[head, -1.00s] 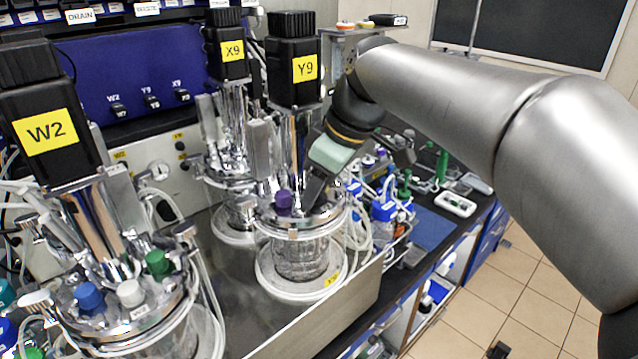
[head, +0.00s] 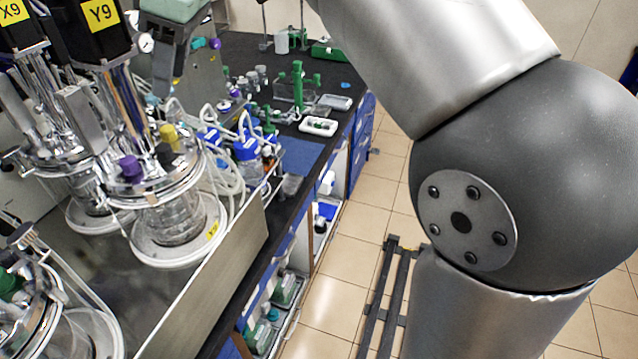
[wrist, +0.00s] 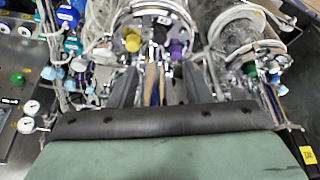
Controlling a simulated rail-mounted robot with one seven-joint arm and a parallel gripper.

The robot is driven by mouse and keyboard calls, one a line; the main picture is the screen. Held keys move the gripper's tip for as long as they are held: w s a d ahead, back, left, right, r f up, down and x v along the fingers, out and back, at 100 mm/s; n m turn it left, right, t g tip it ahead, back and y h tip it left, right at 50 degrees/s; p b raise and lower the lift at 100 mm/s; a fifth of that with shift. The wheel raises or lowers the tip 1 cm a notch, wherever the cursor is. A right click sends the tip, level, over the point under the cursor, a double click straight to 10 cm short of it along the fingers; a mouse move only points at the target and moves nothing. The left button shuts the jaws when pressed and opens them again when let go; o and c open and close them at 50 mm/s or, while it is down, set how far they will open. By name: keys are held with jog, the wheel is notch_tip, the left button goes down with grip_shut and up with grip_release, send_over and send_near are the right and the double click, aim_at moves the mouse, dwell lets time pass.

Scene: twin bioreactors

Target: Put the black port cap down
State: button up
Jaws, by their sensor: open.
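The Y9 vessel's lid (head: 150,185) carries a purple cap (head: 130,168) and a yellow cap (head: 168,133). A small dark piece, which looks like the black port cap (head: 164,154), sits between them on the lid. In the wrist view the dark piece (wrist: 158,33) shows between the yellow cap (wrist: 133,42) and the purple cap (wrist: 178,48); whether it is fully seated I cannot tell. My gripper (head: 158,88) is above the lid, apart from it, with its fingers pointing down. In the wrist view its two fingers (wrist: 160,80) are spread with no cap between them.
The Y9 motor (head: 98,25) stands close to the left of my gripper, with the X9 unit (head: 15,15) beyond it. Tubing and blue-capped bottles (head: 246,148) crowd the right side. A blue mat (head: 300,155) on the black bench is clear.

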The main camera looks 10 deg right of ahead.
jog(key=s+d+f+m+h, duration=0.1)
jog(key=s+d+f+m, duration=0.1)
jog(key=d+f+m, duration=0.35)
jog(key=s+d+f+m+h, duration=0.1)
jog(key=s+d+f+m, duration=0.15)
jog(key=d+f, duration=0.55)
jog(key=s+d+f+m+h, duration=0.1)
jog(key=s+d+f+m, duration=0.2)
jog(key=s+f, duration=0.3)
jog(key=s+d+f+m+h, duration=0.1)
jog(key=s+d+f+m, duration=0.3)
jog(key=f, duration=0.8)
jog(key=shift+s+d+f+m, duration=0.35)
jog(key=shift+s+d, duration=0.25)
jog(key=shift+s, duration=0.25)
notch_tip(320, 180, up, 6)
jog(key=p, duration=0.5)
notch_tip(320, 180, up, 4)
jog(key=p, duration=0.2)
jog(key=shift+w+f+p, duration=0.1)
jog(key=shift+f+p, duration=0.1)
jog(key=shift+p, duration=0.15)
